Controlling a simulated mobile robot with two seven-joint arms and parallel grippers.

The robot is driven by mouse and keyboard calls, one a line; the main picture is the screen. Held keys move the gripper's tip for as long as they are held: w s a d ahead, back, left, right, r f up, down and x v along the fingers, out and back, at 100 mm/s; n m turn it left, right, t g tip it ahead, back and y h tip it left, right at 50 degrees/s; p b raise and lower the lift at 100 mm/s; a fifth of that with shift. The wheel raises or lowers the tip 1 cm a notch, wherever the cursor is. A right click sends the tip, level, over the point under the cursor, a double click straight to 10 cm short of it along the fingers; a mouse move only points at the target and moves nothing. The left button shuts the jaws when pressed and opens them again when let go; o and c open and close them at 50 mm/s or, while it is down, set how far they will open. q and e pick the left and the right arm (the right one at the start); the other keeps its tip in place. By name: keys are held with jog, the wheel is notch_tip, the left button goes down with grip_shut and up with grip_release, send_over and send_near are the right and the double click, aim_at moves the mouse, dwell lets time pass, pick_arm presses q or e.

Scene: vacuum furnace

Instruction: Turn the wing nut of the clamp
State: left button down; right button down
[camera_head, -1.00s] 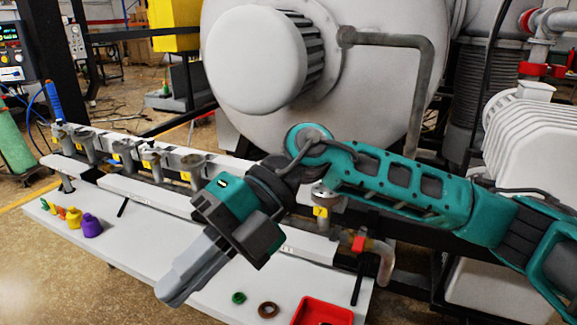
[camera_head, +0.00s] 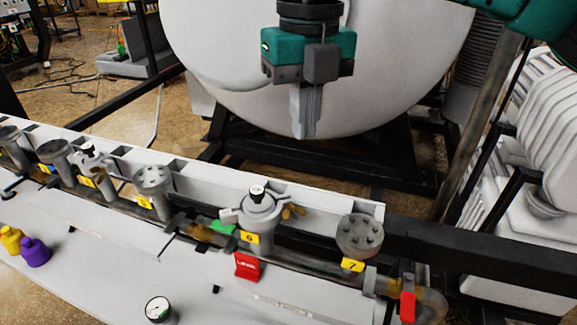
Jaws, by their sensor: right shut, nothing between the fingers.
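A grey clamp (camera_head: 254,214) sits around the top of the port with the yellow label 6, with a small black-and-white gauge (camera_head: 257,192) standing up from its middle. A brass-coloured wing nut (camera_head: 292,211) sticks out at the clamp's right side. My right gripper (camera_head: 305,134) is shut and empty. It points straight down, appears above the wing nut in the picture, and is apart from it. My left gripper is not in view.
Other ports stand in a row to the left, and port 7 (camera_head: 360,236) stands to the right. A red tag (camera_head: 247,266) hangs below the clamp. A round gauge (camera_head: 158,309) and a purple piece (camera_head: 35,252) are on the bench. The large white vessel (camera_head: 400,60) is behind.

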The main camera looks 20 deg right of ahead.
send_near(300, 209)
notch_tip(300, 209, down, 5)
jog(key=shift+f, duration=0.8)
jog(key=shift+a+f, duration=0.1)
